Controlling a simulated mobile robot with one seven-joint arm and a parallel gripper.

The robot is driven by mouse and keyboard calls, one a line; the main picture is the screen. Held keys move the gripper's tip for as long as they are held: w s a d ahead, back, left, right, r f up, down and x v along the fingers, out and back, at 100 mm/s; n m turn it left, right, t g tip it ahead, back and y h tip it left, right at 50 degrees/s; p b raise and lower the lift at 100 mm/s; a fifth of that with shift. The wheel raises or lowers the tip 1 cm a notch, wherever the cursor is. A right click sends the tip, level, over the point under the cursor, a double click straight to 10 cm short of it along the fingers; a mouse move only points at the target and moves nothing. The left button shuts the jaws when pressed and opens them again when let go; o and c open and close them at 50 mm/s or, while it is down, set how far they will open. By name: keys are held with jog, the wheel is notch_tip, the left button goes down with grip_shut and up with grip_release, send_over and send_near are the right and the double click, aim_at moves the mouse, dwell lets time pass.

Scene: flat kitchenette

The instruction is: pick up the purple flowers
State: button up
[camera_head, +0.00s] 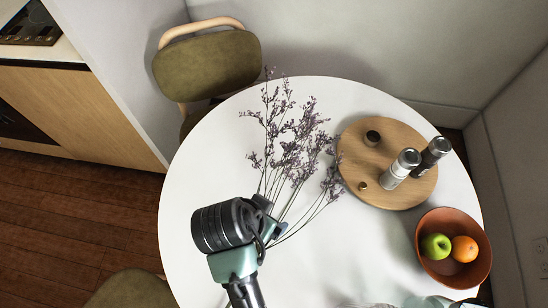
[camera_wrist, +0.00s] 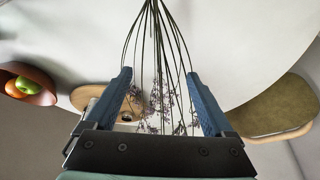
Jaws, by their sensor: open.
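The purple flowers (camera_head: 290,140) are a bunch of thin dark stems with small purple blooms over the round white table (camera_head: 190,175). Their stems run down beside and behind my gripper in the head view. In the wrist view, my gripper (camera_wrist: 160,88) is open, with its two blue fingers apart. The stems of the purple flowers (camera_wrist: 155,45) pass between the fingers in that view and gather at the top edge. The blooms show beyond the fingers. Whether the fingers touch any stem, I cannot tell. The fingertips are mostly hidden by my wrist in the head view.
A round wooden board (camera_head: 405,192) right of the flowers holds two grinders (camera_head: 400,168) and small round items. An orange-brown bowl (camera_head: 470,274) with a green apple (camera_head: 435,246) and an orange (camera_head: 464,249) stands at the lower right. An olive chair (camera_head: 207,65) stands behind the table.

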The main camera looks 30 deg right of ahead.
aim_at(274, 215)
jog(key=x, duration=0.6)
jog(key=shift+d+f+b, duration=0.1)
jog(key=shift+f+b, duration=0.2)
jog(key=shift+s+x, duration=0.2)
jog(key=shift+x, duration=1.1)
jog(key=shift+s+x, duration=0.2)
jog(key=shift+x, duration=1.15)
jog(key=shift+c, duration=0.3)
grip_shut()
